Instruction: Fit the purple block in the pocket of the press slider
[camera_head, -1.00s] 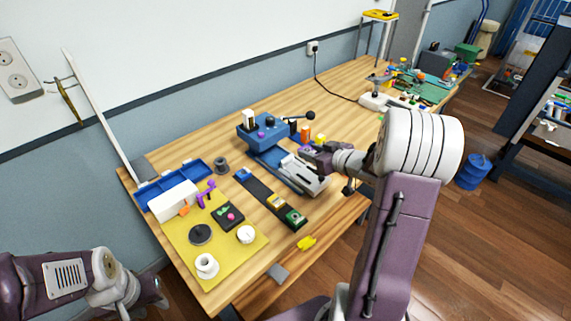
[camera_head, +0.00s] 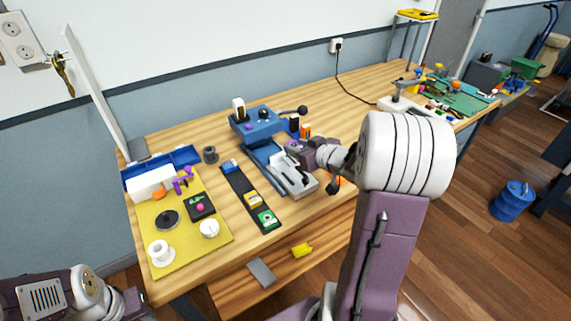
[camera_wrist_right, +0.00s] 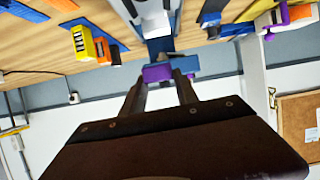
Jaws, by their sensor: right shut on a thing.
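The purple block (camera_wrist_right: 157,72) is between the fingertips of my right gripper (camera_wrist_right: 160,84) in the right wrist view. In the head view my right gripper (camera_head: 291,148) is over the slider side of the blue press (camera_head: 258,125), and its arm hides part of that area. The grey press slider (camera_head: 299,183) sticks out toward the table's front edge; its pocket is not clear to me. The block appears above the slider, but I cannot tell whether they touch. My left gripper (camera_head: 137,303) is at the lower left, away from the press, its jaws unclear.
A dark strip (camera_head: 248,198) with several coloured blocks lies left of the slider. A yellow mat (camera_head: 190,242) with assorted parts is farther left. Black and orange blocks (camera_head: 304,131) stand just behind my right gripper. The press lever (camera_head: 292,111) sticks out to the right.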

